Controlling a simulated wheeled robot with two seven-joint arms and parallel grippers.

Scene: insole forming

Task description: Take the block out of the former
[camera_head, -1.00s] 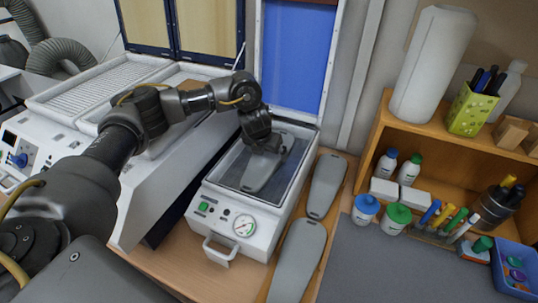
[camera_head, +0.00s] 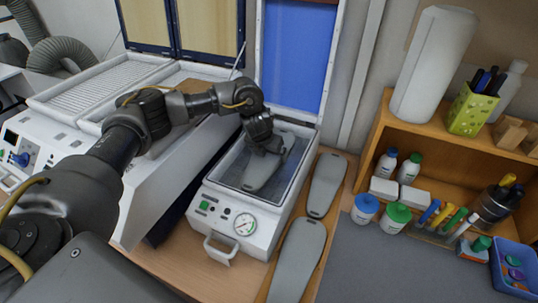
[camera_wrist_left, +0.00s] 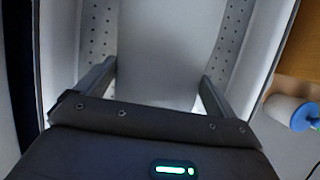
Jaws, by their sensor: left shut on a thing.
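The former (camera_head: 232,198) is a white box with a green button, a gauge and a front handle. Its blue-lined lid (camera_head: 294,55) stands open at the back. A grey sole-shaped block (camera_head: 258,175) lies in its tray. My left gripper (camera_head: 266,150) reaches down into the former over the block. In the left wrist view its two fingers (camera_wrist_left: 157,80) stand on either side of the block (camera_wrist_left: 165,40), shut on it, with a perforated plate behind. The gripper hides part of the block in the head view. My right gripper is not in view.
Two more grey sole-shaped blocks lie on the wooden table right of the former, one farther back (camera_head: 326,186) and one nearer (camera_head: 297,262). A white machine (camera_head: 165,185) stands to the left. A wooden shelf (camera_head: 440,200) with bottles and jars stands to the right.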

